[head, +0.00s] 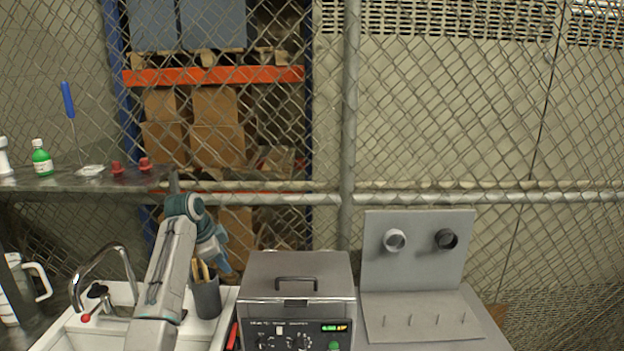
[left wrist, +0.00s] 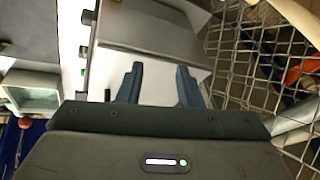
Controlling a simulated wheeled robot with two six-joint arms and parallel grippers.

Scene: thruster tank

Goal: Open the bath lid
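The bath is a steel box with a control panel (head: 295,337) on its front, at the lower middle of the head view. Its grey lid (head: 322,268) lies flat and closed on top, with a dark bar handle (head: 296,279). My left gripper (head: 222,262) is up and to the left of the lid, apart from the handle, behind the pen cup. In the left wrist view its two blue fingers (left wrist: 158,86) are spread with nothing between them. I cannot pick out the handle for certain in that view. My right gripper is not in view.
A dark cup (head: 206,298) with pens stands just left of the bath, beside the white sink (head: 120,292) and its tap. A grey stand (head: 418,262) with two rings and several pegs is on the right. A wire fence (head: 430,110) closes the back.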

